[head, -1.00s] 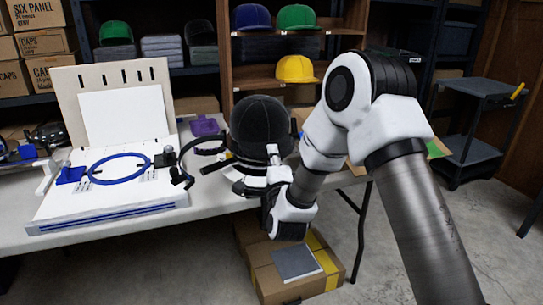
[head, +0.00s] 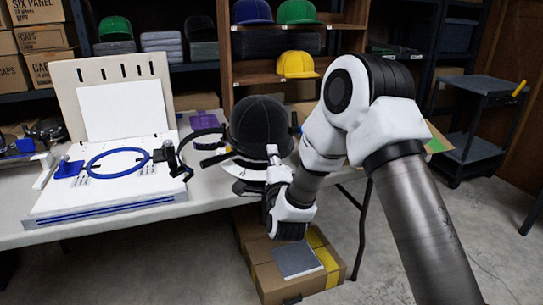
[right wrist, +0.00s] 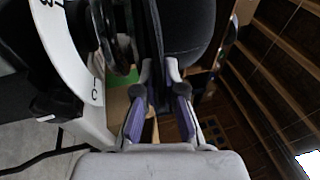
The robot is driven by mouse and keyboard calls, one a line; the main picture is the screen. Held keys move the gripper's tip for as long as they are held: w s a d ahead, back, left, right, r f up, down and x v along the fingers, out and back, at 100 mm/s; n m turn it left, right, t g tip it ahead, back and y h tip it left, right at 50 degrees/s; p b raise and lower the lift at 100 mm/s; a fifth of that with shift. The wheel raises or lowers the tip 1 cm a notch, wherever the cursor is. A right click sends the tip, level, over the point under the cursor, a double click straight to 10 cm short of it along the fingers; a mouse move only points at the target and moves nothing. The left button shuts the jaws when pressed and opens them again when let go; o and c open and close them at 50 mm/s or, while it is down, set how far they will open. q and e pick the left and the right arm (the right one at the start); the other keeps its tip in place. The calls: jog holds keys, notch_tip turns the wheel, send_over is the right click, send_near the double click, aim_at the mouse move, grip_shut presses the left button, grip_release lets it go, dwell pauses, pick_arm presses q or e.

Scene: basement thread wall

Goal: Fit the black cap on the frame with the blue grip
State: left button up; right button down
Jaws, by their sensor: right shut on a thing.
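The black cap (head: 258,122) stands crown up near the table's right end, over a pale round base (head: 244,170). My right gripper (head: 271,165) is at its near lower side. In the right wrist view, my right gripper's fingers (right wrist: 160,75) are closed on a dark edge at the cap (right wrist: 190,35). A black curved frame (head: 205,147) reaches from the cap's left toward a white board (head: 130,196). A blue ring (head: 118,151) with a blue block (head: 69,169) lies on that board. I cannot tell which part is the blue grip. My left gripper is not identifiable.
A white marked ring (right wrist: 85,85) is close to the fingers in the right wrist view. A purple object (head: 204,120) lies behind the frame. Shelves with a yellow cap (head: 296,65) stand behind. A cardboard box (head: 275,280) is below the table edge.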

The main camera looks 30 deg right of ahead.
dwell(0.4)
jog(key=c, duration=1.2)
grip_release()
